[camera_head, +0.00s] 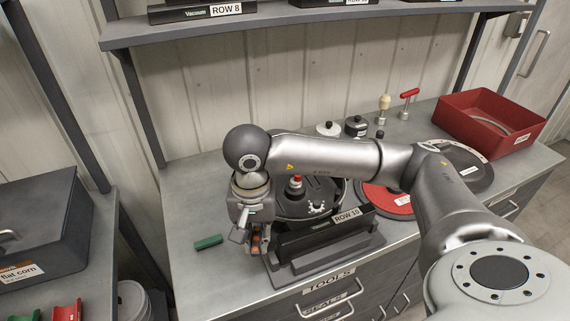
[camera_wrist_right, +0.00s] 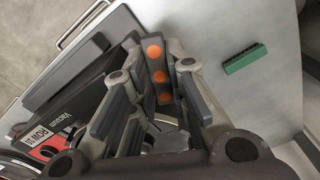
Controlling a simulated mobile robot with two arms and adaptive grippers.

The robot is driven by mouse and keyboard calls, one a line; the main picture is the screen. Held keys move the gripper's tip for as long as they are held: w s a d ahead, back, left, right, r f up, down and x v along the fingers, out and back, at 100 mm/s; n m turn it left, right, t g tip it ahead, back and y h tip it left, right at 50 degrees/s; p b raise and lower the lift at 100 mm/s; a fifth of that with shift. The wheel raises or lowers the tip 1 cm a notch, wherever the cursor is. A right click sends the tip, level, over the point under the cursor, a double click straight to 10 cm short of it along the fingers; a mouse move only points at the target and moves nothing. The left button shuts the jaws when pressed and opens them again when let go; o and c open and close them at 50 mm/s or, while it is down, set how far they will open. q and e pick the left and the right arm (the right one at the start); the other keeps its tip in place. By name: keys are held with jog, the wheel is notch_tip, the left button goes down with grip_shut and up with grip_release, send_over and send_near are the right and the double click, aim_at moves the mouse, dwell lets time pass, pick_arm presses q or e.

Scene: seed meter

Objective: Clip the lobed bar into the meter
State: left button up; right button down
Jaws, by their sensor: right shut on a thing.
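The meter labelled ROW 10 stands on the bench, with a dark round housing and a black front box (camera_head: 320,235); its label side also shows in the right wrist view (camera_wrist_right: 55,122). My right gripper (camera_head: 252,243) points down at the meter's left side. In the right wrist view the gripper (camera_wrist_right: 160,105) is shut on a dark bar with orange round spots (camera_wrist_right: 155,68), which appears to be the lobed bar. Whether the bar touches the meter is hidden by the fingers. My left gripper is not in view.
A green bar (camera_head: 208,242) lies on the bench left of the meter. A red disc (camera_head: 393,203) and a dark disc (camera_head: 465,170) lie to the right. A red bin (camera_head: 475,122) and small tools stand at the back right. A shelf (camera_head: 270,30) hangs above.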

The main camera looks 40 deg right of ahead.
pick_arm(q)
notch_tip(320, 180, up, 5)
jog(key=p, duration=0.5)
pick_arm(e)
jog(key=w+d+r+m, duration=0.1)
jog(key=w+d+m, duration=0.45)
jog(key=m, duration=1.05)
jog(key=w+d+r+m, duration=0.1)
jog(key=w+d+m, duration=0.5)
jog(key=m, duration=0.9)
pick_arm(q)
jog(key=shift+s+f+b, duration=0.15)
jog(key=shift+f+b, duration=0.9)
jog(key=shift+b, duration=0.1)
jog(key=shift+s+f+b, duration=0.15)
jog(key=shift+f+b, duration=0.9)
jog(key=shift+b, duration=0.05)
pick_arm(e)
jog(key=shift+s+d+f, duration=0.15)
jog(key=shift+f, duration=0.95)
jog(key=shift+s+d+f, duration=0.1)
jog(key=shift+f, duration=1)
jog(key=shift+s+d+f, duration=0.15)
jog(key=shift+f, duration=0.95)
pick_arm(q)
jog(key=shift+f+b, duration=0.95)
pick_arm(e)
jog(key=shift+f, duration=1.05)
jog(key=c, duration=1.3)
grip_release()
